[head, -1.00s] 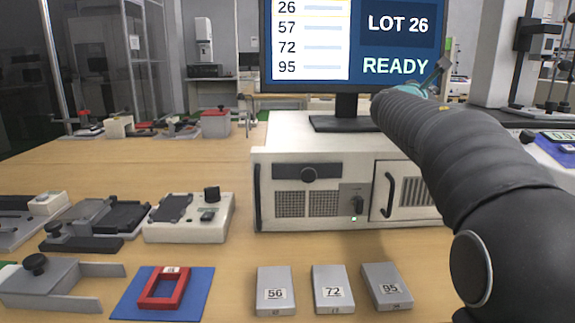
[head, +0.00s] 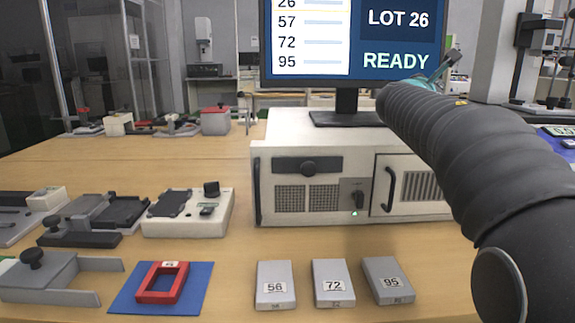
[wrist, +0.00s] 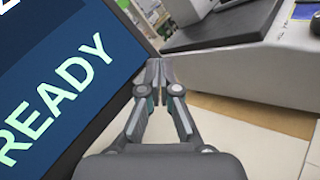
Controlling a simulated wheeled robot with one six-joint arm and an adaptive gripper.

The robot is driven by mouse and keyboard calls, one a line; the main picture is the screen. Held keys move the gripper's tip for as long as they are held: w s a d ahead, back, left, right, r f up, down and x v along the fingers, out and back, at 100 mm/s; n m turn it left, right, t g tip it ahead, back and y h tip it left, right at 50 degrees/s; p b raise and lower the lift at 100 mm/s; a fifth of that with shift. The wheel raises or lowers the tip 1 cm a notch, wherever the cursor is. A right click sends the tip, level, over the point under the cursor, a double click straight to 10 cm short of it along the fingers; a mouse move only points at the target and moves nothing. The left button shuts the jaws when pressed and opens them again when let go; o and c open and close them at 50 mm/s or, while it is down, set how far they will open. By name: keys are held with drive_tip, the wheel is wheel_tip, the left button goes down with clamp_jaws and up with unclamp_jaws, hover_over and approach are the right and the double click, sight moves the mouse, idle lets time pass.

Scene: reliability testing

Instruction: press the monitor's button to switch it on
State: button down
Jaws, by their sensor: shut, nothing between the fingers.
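The monitor (head: 352,82) stands on a beige instrument case, and its lit screen reads "LOT 26", "READY" and a list of numbers. Its lower right part fills the left of the wrist view (wrist: 60,95). I cannot make out a button on it in either view. My gripper (head: 447,66) is at the monitor's lower right edge in the head view, small and partly behind my arm. In the wrist view my gripper (wrist: 159,72) is shut and empty, its fingertips beside the screen's right edge. I cannot tell whether they touch the frame.
The beige case (head: 340,140) has a dark knob and a green light. Grey numbered blocks (head: 334,278) lie in front, with a red frame (head: 142,297) on a blue mat (head: 197,290) to their left. Fixtures (head: 190,226) stand at left. A grey device (wrist: 245,50) lies beyond the fingers.

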drive_tip(key=shift+s+r+b, duration=0.1)
drive_tip(key=shift+s+b, duration=0.45)
drive_tip(key=shift+s, duration=1.6)
drive_tip(key=shift+d, duration=0.15)
